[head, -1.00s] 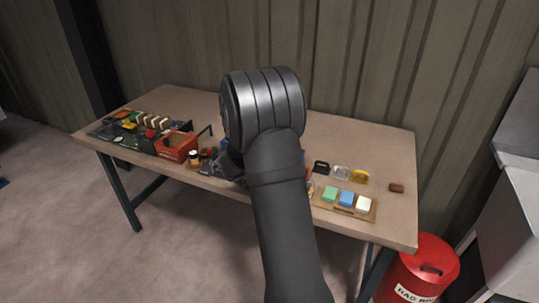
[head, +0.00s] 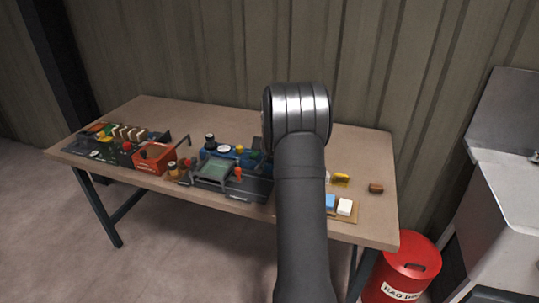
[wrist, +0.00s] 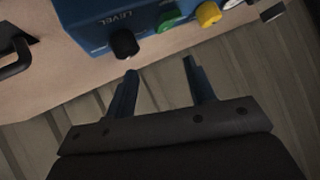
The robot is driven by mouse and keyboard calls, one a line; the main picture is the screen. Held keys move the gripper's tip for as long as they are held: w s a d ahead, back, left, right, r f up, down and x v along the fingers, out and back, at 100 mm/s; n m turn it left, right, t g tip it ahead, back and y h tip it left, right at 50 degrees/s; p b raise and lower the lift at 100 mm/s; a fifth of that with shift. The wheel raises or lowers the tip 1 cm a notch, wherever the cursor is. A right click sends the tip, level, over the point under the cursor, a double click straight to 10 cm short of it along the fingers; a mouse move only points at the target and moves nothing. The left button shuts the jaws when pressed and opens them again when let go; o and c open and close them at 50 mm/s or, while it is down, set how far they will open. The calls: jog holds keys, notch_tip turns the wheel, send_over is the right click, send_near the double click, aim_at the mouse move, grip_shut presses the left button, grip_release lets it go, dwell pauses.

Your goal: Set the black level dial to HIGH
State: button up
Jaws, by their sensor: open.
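In the wrist view a blue box (wrist: 85,22) bears the word LEVEL, and the black level dial (wrist: 123,43) sits beside that word. I cannot read its setting or a HIGH mark. My gripper (wrist: 159,68) is open and empty, its two fingers pointing toward the box. The dial is just beyond the left fingertip, apart from it, not between the fingers. In the head view the blue box (head: 228,157) stands mid-table, and my arm hides the gripper and the dial.
A green knob (wrist: 168,20) and a yellow knob (wrist: 208,13) sit beside the dial. A grey framed stand (head: 213,170) is in front of the box. A red box (head: 153,158) is to the left. Blocks on a board (head: 343,217) are at the right.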

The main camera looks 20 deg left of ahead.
jog(key=w+d+r+n+g+y, duration=0.1)
jog(key=d+n+g+y, duration=0.7)
jog(key=d+n, duration=0.7)
jog(key=shift+m, duration=0.8)
jog(key=x, duration=1)
jog(key=w+f+x, duration=0.1)
jog(key=x, duration=0.4)
jog(key=c, duration=1)
jog(key=shift+o, duration=0.2)
jog(key=shift+t, duration=0.4)
